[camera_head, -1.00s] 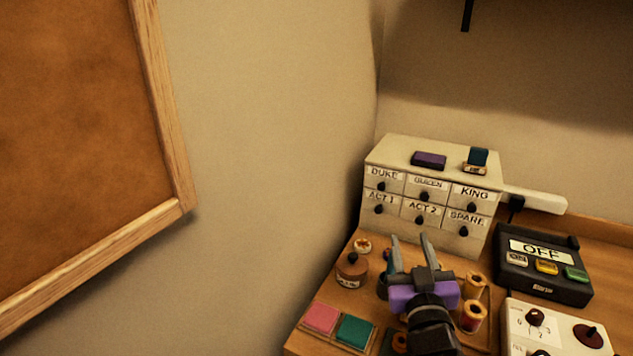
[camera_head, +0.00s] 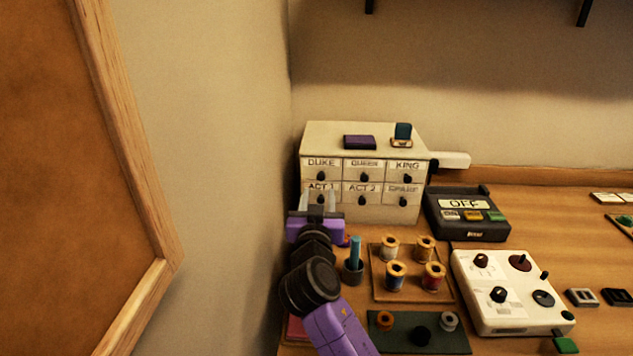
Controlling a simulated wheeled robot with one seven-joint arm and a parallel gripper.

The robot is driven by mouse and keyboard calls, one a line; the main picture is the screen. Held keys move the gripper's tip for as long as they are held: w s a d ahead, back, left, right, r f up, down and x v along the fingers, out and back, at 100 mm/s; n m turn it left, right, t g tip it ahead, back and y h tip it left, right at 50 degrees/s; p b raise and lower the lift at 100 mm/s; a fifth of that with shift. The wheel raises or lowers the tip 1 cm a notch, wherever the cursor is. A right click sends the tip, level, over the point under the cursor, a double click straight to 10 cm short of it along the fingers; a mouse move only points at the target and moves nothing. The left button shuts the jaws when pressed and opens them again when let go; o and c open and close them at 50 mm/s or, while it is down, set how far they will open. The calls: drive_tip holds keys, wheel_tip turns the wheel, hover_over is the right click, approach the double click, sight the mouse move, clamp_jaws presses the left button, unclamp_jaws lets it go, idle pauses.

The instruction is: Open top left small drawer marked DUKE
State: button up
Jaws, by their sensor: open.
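The cream drawer cabinet (camera_head: 364,210) stands against the back wall, with two rows of small labelled drawers. The DUKE drawer (camera_head: 312,172) is at the top left and is closed, with a dark round knob (camera_head: 321,176). The ACT 1 drawer is right below it. My gripper (camera_head: 318,200) is in front of the cabinet's left column, its fingers upright and apart at about the height of the ACT 1 drawer, below the DUKE knob. It is open, with nothing seen between the fingers. I cannot tell how far the fingertips are from the drawer fronts.
A purple block (camera_head: 360,142) and a teal stamp (camera_head: 403,133) sit on the cabinet top. A black OFF box (camera_head: 467,220) stands to its right. A spool tray (camera_head: 410,293) and a cup (camera_head: 353,272) are in front. The side wall is close on the left.

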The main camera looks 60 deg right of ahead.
sight(321, 178)
drive_tip(key=p+x, duration=0.1)
drive_tip(key=x, duration=0.5)
drive_tip(key=shift+w+d, duration=0.15)
drive_tip(key=shift+d, duration=0.2)
drive_tip(key=shift+c, duration=0.4)
clamp_jaws()
drive_tip(key=shift+a, duration=0.1)
idle(0.6)
